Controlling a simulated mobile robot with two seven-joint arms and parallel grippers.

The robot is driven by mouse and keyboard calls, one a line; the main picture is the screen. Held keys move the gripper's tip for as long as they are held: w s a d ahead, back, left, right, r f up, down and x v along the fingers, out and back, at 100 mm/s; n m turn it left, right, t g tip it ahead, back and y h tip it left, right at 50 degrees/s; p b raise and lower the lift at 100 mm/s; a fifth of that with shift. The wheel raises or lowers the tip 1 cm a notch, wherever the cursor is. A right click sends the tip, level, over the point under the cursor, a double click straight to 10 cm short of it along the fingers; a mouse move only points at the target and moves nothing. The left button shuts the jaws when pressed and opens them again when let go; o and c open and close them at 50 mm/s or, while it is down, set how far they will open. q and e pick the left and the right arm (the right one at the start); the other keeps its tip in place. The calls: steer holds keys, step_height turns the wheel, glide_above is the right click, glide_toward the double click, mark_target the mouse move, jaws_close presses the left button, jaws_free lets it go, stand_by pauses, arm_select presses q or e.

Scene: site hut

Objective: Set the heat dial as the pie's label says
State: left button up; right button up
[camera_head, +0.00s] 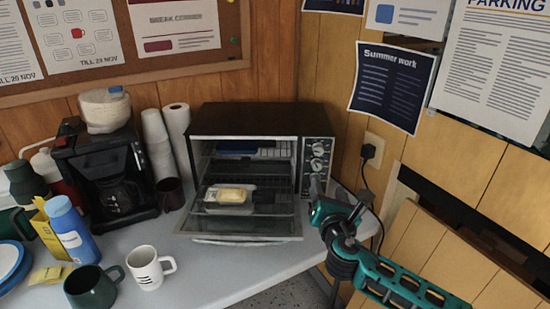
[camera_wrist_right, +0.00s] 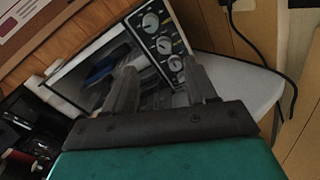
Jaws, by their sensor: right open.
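The toaster oven (camera_head: 262,120) stands on the table with its glass door folded down. A pale, boxed-looking item (camera_head: 229,196), probably the pie, lies at the oven's open front; its label is too small to read. The control panel (camera_head: 316,165) has a column of round dials at the oven's right side. In the right wrist view three dials (camera_wrist_right: 164,45) show beyond the fingers; their markings are unreadable. My right gripper (camera_head: 320,211) is open and empty, in front of and below the panel, apart from it. Its fingers also show in the wrist view (camera_wrist_right: 163,78). My left gripper is out of view.
A coffee maker (camera_head: 103,170), stacked cups (camera_head: 157,145) and a paper roll (camera_head: 178,135) stand left of the oven. A white mug (camera_head: 148,267), dark green mug (camera_head: 90,288) and blue bottle (camera_head: 72,230) are at front left. A plug and cord (camera_head: 369,151) hang at right.

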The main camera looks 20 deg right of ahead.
steer(key=r+n, duration=0.1)
steer(key=b, duration=0.1)
glide_toward(318, 153)
steer(key=shift+h, duration=0.3)
steer(key=x, duration=0.6)
steer(key=shift+w+d+f, duration=0.15)
steer(key=shift+w+f, duration=0.1)
steer(key=shift+w, duration=0.1)
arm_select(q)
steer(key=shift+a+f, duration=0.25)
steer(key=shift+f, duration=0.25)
arm_select(e)
steer(key=shift+w+d+t, duration=0.3)
steer(key=shift+w, duration=0.45)
steer(key=shift+c, duration=0.3)
jaws_close()
